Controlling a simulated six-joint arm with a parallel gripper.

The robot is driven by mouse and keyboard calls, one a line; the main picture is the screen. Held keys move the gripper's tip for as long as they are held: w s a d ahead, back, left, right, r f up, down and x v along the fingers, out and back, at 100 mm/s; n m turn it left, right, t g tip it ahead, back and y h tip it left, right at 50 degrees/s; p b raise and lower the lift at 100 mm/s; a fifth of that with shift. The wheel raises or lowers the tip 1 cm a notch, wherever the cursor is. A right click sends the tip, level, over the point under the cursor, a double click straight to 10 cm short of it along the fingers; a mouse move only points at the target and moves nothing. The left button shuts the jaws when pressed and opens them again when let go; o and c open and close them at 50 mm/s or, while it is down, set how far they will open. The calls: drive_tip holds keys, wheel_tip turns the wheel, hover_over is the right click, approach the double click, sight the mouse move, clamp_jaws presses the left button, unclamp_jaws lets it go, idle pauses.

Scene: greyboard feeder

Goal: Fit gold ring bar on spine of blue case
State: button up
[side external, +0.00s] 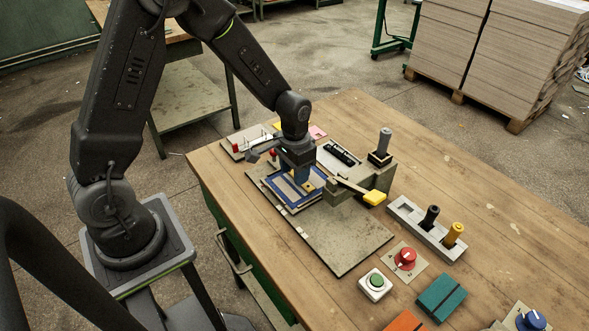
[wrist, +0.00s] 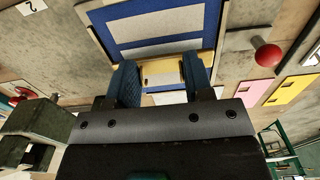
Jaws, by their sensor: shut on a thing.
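The blue case (side external: 277,187) lies open and flat on the greyboard fixture, with pale panels inside a blue border. It also shows in the wrist view (wrist: 108,22), beyond my fingertips. My gripper (side external: 303,184) points down over the case. In the wrist view, my gripper's (wrist: 161,80) two blue fingers are shut on the gold ring bar (wrist: 162,70), which lies across between them over the case. The bar appears close to the case; whether it touches the spine I cannot tell. The fingers hide part of the bar and the case beneath.
A lever with a yellow handle (side external: 375,197) stands right of the case. A rack (side external: 405,209) holds a black and a gold cylinder. A red knob (side external: 405,258) and green button (side external: 376,281) sit in front. The grey plate (side external: 345,237) is clear.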

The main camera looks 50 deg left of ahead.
drive_tip(key=shift+f, duration=0.55)
idle(0.8)
drive_tip(key=o, duration=1)
drive_tip(key=shift+r, duration=0.1)
wheel_tip(320, 180, up, 14)
drive_tip(key=shift+f, duration=0.15)
drive_tip(key=shift+s, duration=0.1)
drive_tip(key=s+d+r+t, duration=0.1)
drive_tip(key=s+r+t, duration=0.1)
drive_tip(key=s, duration=0.3)
drive_tip(key=s+d+r+t, duration=0.1)
drive_tip(key=s+r, duration=0.3)
drive_tip(key=s, duration=0.2)
drive_tip(key=s+d+r+t, duration=0.2)
drive_tip(key=s+r, duration=0.2)
drive_tip(key=s, duration=0.2)
drive_tip(key=shift+s+t, duration=0.2)
drive_tip(key=shift+t, duration=0.1)
